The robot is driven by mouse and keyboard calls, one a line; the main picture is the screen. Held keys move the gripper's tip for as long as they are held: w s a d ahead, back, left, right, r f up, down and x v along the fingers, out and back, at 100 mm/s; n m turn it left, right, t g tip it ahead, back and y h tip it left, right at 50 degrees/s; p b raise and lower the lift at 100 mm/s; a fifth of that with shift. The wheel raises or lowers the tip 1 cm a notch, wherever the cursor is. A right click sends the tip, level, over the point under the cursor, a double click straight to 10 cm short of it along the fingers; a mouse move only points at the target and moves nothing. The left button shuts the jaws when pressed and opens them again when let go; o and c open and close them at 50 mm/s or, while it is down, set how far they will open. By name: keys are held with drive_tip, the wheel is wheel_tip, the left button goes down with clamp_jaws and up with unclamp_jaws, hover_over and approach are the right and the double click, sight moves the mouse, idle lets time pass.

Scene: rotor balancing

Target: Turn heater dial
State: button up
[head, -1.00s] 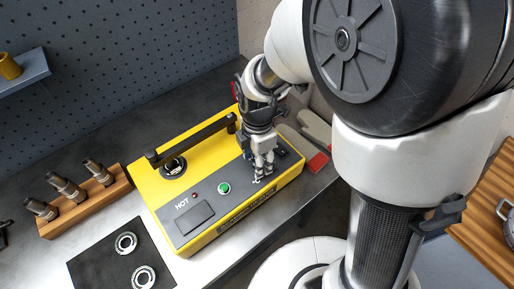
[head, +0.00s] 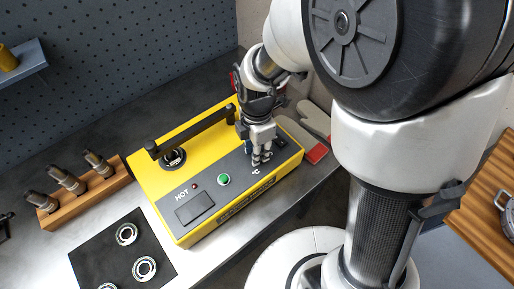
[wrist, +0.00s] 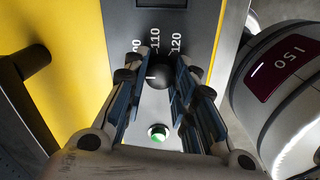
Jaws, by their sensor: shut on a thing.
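The yellow induction heater (head: 200,150) stands on the bench with a grey control panel on its front. In the wrist view its black round dial (wrist: 160,76) sits on that panel, with 110 and 120 printed beyond it and a partly covered number at left. My gripper (head: 261,160) points down at the panel's right part. In the wrist view my gripper (wrist: 163,68) has its fingers on both sides of the dial, shut on it. A pale mark shows on the dial; its exact reading is unclear. In the head view the fingers hide the dial.
A green button (head: 223,180) and a HOT lamp (head: 194,186) lie left of the dial. The black handle bar (head: 195,132) rises behind. A wooden block (head: 80,196) with several metal tools and a black mat (head: 120,250) with rings are at left. Gloves (head: 305,140) lie at right.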

drive_tip(key=shift+m, duration=0.3)
drive_tip(key=m+p, duration=0.2)
drive_tip(key=m, duration=0.3)
drive_tip(key=shift+m, duration=0.4)
drive_tip(key=m+p, duration=0.1)
drive_tip(key=m, duration=0.6)
drive_tip(key=shift+p, duration=0.3)
drive_tip(key=m+p, duration=0.1)
drive_tip(key=m, duration=0.4)
drive_tip(key=shift+m, duration=0.3)
drive_tip(key=m, duration=0.4)
drive_tip(key=shift+m, duration=0.3)
drive_tip(key=o, duration=1.1)
